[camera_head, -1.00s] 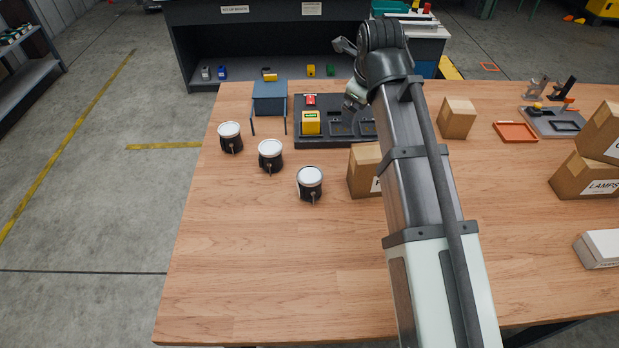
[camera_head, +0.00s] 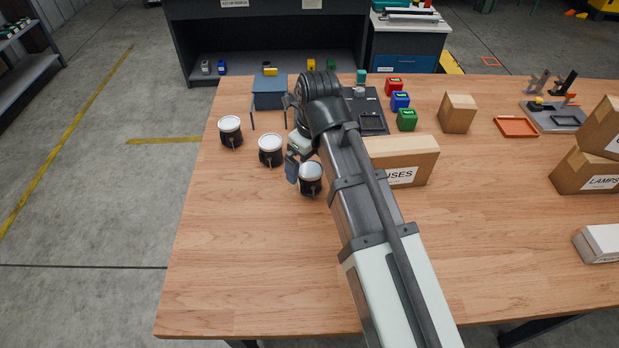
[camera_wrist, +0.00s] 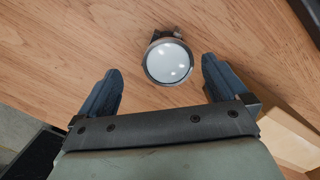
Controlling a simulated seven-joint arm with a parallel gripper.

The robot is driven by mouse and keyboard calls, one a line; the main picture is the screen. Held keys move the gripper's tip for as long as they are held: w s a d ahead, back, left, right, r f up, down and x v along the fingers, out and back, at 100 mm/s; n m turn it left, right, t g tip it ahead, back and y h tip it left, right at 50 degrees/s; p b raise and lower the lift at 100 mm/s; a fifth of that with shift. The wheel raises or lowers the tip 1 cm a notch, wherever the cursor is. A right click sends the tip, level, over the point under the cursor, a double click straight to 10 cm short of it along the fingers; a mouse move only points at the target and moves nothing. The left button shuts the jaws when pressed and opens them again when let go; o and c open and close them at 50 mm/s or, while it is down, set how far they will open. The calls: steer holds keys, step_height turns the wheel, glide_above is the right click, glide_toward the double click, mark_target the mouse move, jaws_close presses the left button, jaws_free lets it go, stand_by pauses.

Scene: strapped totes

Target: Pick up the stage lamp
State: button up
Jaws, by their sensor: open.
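Three stage lamps, black cans with white round faces turned up, stand on the table's left side: a left one (camera_head: 231,131), a middle one (camera_head: 270,150) and a right one (camera_head: 311,179). My gripper (camera_head: 297,170) is above the table beside the right lamp, partly hidden by my arm. In the wrist view, one lamp (camera_wrist: 168,62) lies ahead of and between the two spread fingers of my gripper (camera_wrist: 161,85), with nothing held. Its dark bracket shows at its far edge. I cannot tell for certain how high the fingers are above it.
A FUSES carton (camera_head: 405,163) stands right of my arm. A blue stand (camera_head: 269,93) is behind the lamps. A dark tray (camera_head: 372,120) and red (camera_head: 394,87), blue (camera_head: 400,101) and green (camera_head: 407,119) blocks lie farther back. The table's front left is clear.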

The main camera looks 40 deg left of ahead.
steer(key=shift+w+a+f, duration=0.15)
steer(key=shift+w+f, duration=0.05)
steer(key=shift+f, duration=1.65)
steer(key=shift+w+a+f, duration=0.1)
steer(key=shift+w+f, duration=0.05)
steer(key=shift+f, duration=1.7)
steer(key=shift+c, duration=0.3)
steer(key=c, duration=1.2)
